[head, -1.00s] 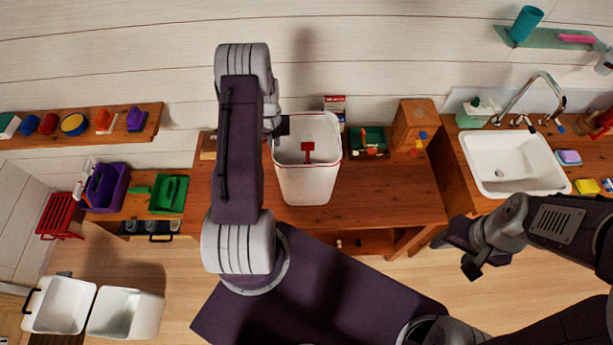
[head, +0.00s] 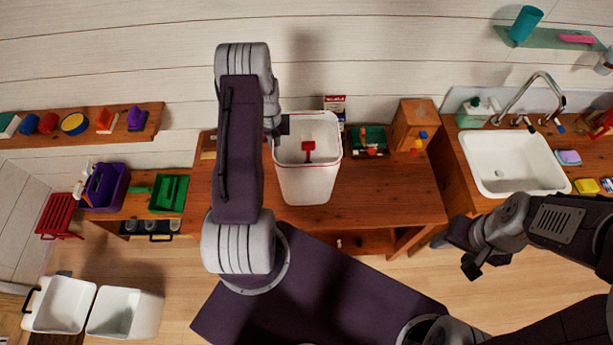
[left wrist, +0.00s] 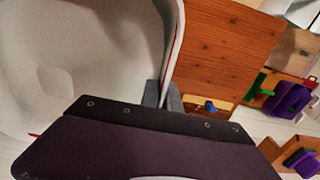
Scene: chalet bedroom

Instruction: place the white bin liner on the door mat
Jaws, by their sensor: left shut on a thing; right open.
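The white bin liner (head: 306,187), a tall tapered tub with a red line around its rim, is upright at the wooden table in the middle of the head view. A red object lies inside it. My left gripper (head: 283,125) is shut on its left rim. In the left wrist view the fingers (left wrist: 162,100) pinch the wall of the liner (left wrist: 75,60). I cannot tell whether its base touches the tabletop. My right gripper (head: 464,251) is open and empty, in front of the sink counter. I cannot make out the door mat.
The wooden table (head: 400,195) carries a green box (head: 367,140) and a wooden box (head: 411,125) right of the liner. A white sink (head: 515,165) is further right. Two white tubs (head: 60,305) (head: 125,313) stand at lower left. Some floor (head: 190,275) is bare.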

